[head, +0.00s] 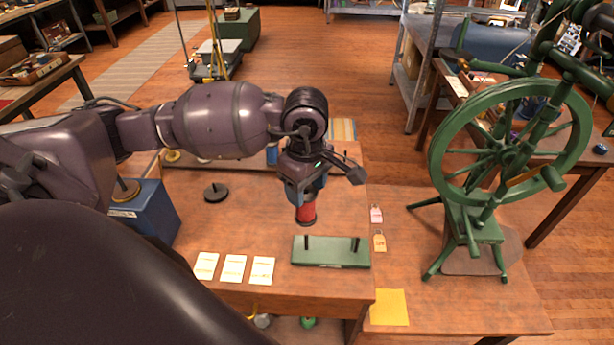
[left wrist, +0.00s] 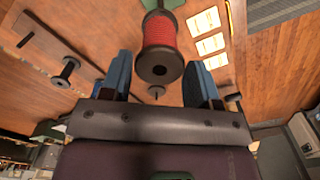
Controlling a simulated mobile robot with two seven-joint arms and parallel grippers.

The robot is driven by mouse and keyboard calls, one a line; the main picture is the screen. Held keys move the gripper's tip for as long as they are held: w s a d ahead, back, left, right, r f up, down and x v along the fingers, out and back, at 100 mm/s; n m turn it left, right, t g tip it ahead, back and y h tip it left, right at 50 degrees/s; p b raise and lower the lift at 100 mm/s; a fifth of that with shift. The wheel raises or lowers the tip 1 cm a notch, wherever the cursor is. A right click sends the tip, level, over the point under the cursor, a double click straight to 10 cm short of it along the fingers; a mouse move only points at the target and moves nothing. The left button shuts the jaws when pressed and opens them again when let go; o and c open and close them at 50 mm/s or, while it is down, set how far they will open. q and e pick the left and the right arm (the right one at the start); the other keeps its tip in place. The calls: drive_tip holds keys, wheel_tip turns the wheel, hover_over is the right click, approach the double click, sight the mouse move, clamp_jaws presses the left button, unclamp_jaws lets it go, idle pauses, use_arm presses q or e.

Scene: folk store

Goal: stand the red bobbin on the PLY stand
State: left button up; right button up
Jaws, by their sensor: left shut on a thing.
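The red bobbin (head: 306,211) hangs upright below my left gripper (head: 307,192), which is shut on it. In the left wrist view the bobbin (left wrist: 159,38) shows red winding and dark ends between the blue fingers. The PLY stand (head: 331,259) is a low green base with two dark upright pegs near the table's front edge. The bobbin is above the table, just behind the stand's left peg (head: 307,243) in the head view, and appears apart from it. The exact height gap is hard to tell. My right gripper is not in view.
Three cream cards (head: 233,268) lie left of the stand. A dark round base with a short peg (head: 215,192) stands farther left, near a blue box (head: 144,212). Two small tags (head: 379,242) lie at right. A green spinning wheel (head: 510,140) stands beyond them.

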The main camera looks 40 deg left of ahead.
use_arm(q)
wheel_tip(320, 180, down, 4)
drive_tip(key=shift+r+b, duration=0.15)
drive_tip(key=shift+b, duration=0.6)
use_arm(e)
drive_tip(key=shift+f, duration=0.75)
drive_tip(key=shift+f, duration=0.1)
use_arm(q)
drive_tip(key=shift+s+d, duration=0.1)
drive_tip(key=shift+d, duration=0.05)
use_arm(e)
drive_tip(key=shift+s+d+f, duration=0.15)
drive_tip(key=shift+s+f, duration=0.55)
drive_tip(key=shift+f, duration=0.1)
use_arm(q)
drive_tip(key=shift+f+b, duration=0.2)
drive_tip(key=shift+b, duration=0.15)
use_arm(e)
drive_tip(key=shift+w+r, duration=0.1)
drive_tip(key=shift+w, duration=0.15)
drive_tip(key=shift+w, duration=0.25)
